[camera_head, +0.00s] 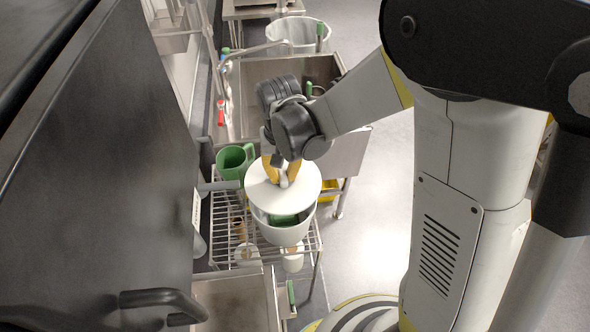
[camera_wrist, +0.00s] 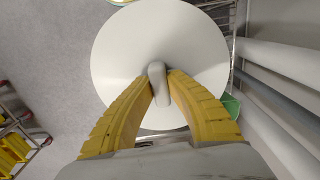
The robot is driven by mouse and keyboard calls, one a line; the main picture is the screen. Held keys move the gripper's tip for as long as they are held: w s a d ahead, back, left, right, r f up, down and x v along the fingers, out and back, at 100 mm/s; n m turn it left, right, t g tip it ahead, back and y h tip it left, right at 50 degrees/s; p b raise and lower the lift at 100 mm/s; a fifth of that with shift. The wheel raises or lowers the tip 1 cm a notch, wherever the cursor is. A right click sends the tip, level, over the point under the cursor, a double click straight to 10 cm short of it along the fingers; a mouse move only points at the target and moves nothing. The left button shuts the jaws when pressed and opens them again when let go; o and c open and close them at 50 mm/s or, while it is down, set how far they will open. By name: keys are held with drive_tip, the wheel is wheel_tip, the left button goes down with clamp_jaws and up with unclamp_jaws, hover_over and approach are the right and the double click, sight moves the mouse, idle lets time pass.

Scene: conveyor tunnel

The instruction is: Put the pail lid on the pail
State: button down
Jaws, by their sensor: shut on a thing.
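The pail lid (camera_head: 303,193) is a white round disc with a small grey handle. My gripper (camera_head: 283,176) is shut on that handle, and its yellow fingers show on both sides of the handle in the wrist view (camera_wrist: 158,88). The lid (camera_wrist: 158,45) fills the upper middle of the wrist view. The white pail (camera_head: 283,232) stands on a wire rack under the lid. The lid covers the far part of its mouth, and the near part is open with something green inside. I cannot tell whether lid and rim touch.
A green jug (camera_head: 234,161) stands left of the lid on the wire rack (camera_head: 222,220). A steel sink (camera_head: 262,85) lies behind, with a clear tub (camera_head: 298,36) beyond. A dark door-like panel (camera_head: 90,190) fills the left. Bare floor (camera_head: 370,220) lies to the right.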

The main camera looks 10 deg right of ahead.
sight(282, 188)
drive_tip(key=shift+w+a, duration=0.15)
drive_tip(key=shift+a, duration=0.05)
drive_tip(key=shift+f, duration=0.15)
drive_tip(key=shift+f+b, duration=2.05)
drive_tip(key=shift+f, duration=0.6)
drive_tip(key=shift+f+b, duration=1.25)
drive_tip(key=c, duration=1.4)
unclamp_jaws()
drive_tip(key=shift+o, duration=0.2)
